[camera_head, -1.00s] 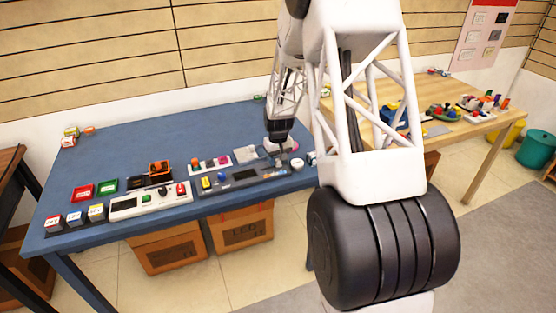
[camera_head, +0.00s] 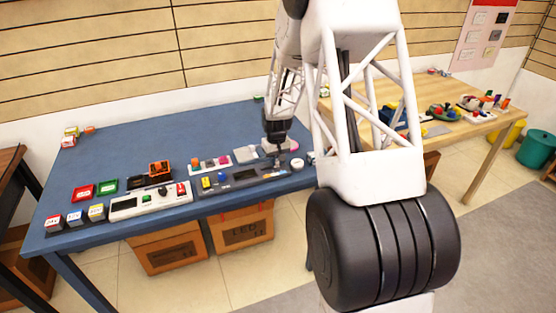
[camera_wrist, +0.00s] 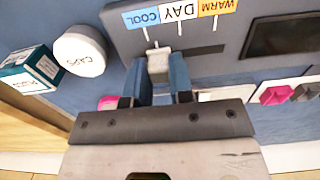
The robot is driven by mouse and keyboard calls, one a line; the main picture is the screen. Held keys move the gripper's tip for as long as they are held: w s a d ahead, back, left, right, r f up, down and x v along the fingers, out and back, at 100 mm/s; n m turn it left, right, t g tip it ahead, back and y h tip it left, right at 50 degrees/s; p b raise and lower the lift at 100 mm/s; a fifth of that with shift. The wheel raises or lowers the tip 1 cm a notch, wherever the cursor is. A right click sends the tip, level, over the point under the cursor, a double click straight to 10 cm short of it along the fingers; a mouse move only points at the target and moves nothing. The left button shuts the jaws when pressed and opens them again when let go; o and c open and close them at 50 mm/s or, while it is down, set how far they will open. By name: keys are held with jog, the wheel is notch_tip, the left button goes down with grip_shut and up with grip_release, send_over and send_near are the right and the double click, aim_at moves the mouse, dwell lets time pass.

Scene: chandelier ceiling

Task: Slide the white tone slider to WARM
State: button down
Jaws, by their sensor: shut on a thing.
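The white tone slider (camera_wrist: 157,58) shows in the wrist view at the COOL end of its slot. The slot (camera_wrist: 205,51) runs right past the DAY label (camera_wrist: 179,12) to the WARM label (camera_wrist: 217,6). The COOL label (camera_wrist: 141,17) is just above and left of the slider. My gripper (camera_wrist: 161,68) has a finger on each side of the slider and is shut on it. In the head view my gripper (camera_head: 278,161) is low at the right part of the dark panel (camera_head: 243,178). The slider is too small to make out there.
A round white CAPS container (camera_wrist: 80,51) and a labelled box (camera_wrist: 28,72) stand left of the panel in the wrist view. A dark screen (camera_wrist: 285,34) lies to the right. The blue table (camera_head: 120,145) has a clear area at the back.

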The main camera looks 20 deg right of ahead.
aim_at(262, 169)
jog(key=a, duration=0.5)
jog(key=shift+a, duration=0.45)
jog(key=c, duration=1)
grip_release()
jog(key=shift+r, duration=0.15)
jog(key=shift+r, duration=0.25)
notch_tip(262, 169, up, 7)
